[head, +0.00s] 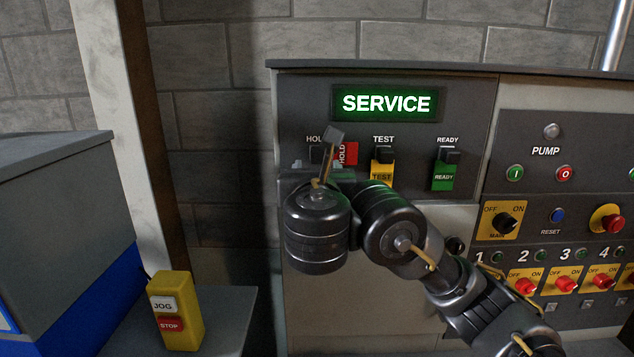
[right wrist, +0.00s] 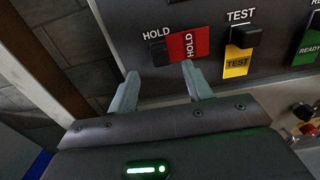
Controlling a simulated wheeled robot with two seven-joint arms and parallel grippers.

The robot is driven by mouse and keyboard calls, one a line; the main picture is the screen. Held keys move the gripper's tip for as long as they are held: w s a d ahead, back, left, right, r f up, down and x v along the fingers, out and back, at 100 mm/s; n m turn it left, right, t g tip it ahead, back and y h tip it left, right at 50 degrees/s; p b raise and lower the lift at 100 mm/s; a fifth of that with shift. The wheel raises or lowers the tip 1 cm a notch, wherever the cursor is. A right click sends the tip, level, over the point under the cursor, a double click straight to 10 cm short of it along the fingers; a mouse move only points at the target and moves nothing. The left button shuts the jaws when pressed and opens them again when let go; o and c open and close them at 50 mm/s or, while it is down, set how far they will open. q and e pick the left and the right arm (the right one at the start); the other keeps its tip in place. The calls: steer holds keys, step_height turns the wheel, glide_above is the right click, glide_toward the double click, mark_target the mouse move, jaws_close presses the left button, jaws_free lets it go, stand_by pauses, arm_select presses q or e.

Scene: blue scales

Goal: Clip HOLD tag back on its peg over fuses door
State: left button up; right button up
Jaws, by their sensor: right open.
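The red HOLD tag (head: 347,153) is against the dark panel, just right of the black HOLD peg (head: 316,154). Its lettering runs sideways, unlike the upright TEST tag. In the right wrist view the HOLD tag (right wrist: 189,45) reaches up to the HOLD peg (right wrist: 160,53); whether it is clipped I cannot tell. My right gripper (right wrist: 160,73) is open and empty, its fingertips just below the peg and tag. In the head view my right wrist partly covers this area. No fuses label is readable. My left gripper is out of view.
The yellow TEST tag (head: 382,173) and green READY tag (head: 443,177) hang from pegs to the right. A lit SERVICE sign (head: 387,103) is above. Switches and red knobs fill the right panel. A yellow JOG/STOP box (head: 176,311) stands at lower left.

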steer(key=shift+s+b, duration=0.4)
steer(key=shift+s, duration=1.9)
